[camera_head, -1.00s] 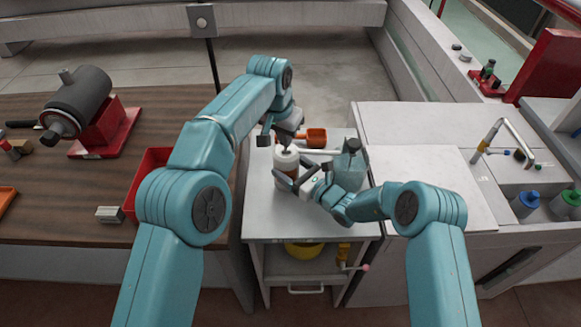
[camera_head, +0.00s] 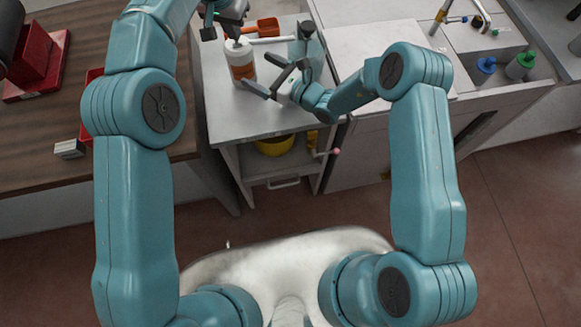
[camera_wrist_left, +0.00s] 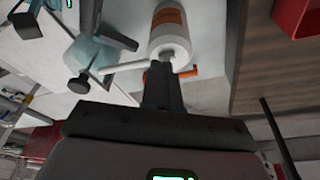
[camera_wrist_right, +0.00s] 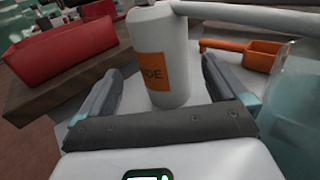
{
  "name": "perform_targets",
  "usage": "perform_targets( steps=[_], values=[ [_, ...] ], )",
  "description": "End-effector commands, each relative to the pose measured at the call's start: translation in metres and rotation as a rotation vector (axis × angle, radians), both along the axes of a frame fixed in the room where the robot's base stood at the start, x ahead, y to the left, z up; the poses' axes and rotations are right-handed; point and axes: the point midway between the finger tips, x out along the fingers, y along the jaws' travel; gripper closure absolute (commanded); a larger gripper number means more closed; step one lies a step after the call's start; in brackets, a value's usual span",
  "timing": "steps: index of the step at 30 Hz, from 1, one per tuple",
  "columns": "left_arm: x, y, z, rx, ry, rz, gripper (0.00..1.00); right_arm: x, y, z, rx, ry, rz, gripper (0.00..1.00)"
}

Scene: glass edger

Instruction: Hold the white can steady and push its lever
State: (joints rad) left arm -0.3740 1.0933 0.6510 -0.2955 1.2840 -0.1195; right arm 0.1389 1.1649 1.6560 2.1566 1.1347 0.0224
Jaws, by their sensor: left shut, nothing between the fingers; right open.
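The white can (camera_head: 242,66) with an orange label stands upright on the grey cabinet top; it also shows in the right wrist view (camera_wrist_right: 160,40). My right gripper (camera_head: 257,71) is open, its fingers on either side of the can with gaps visible in the right wrist view. My left gripper (camera_head: 231,34) is shut and empty at the can's top. In the left wrist view its fingertips (camera_wrist_left: 160,67) overlap the can's top end (camera_wrist_left: 170,42); I cannot tell if they touch. They hide the top, and I cannot make out the lever.
A white bar (camera_head: 272,40) shows beside the can; I cannot tell whether it joins it. An orange scoop (camera_head: 263,27) lies behind. A translucent blue bottle (camera_wrist_right: 300,85) stands to the right, close to my right gripper. A red bin (camera_wrist_right: 65,55) is left.

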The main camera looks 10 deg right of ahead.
Motion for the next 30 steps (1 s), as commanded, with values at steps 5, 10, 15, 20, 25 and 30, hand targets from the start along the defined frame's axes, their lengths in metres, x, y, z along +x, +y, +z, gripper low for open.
perform_targets(
  steps=[5,10,15,20,25,30],
  values=[
    [0.0,0.0,0.0,0.0,-0.001,0.0,1.0,-0.028,-0.03,0.0,0.001,0.002,-0.003,0.0],
    [0.0,0.0,0.0,0.0,-0.001,0.0,1.0,-0.055,-0.056,0.0,0.001,0.003,-0.004,0.0],
    [0.0,0.0,0.0,0.0,-0.001,0.0,1.0,-0.081,-0.075,-0.001,-0.005,0.006,0.015,0.0],
    [0.0,0.0,0.0,0.0,-0.001,0.0,1.0,-0.106,-0.05,-0.012,-0.059,0.064,0.151,0.0],
    [0.0,0.0,0.0,0.0,-0.001,0.0,1.0,-0.136,-0.031,-0.025,-0.13,0.114,0.285,0.0],
    [0.0,0.0,0.0,0.0,-0.001,0.0,1.0,-0.168,-0.018,-0.041,-0.215,0.152,0.413,0.0]
  ],
)
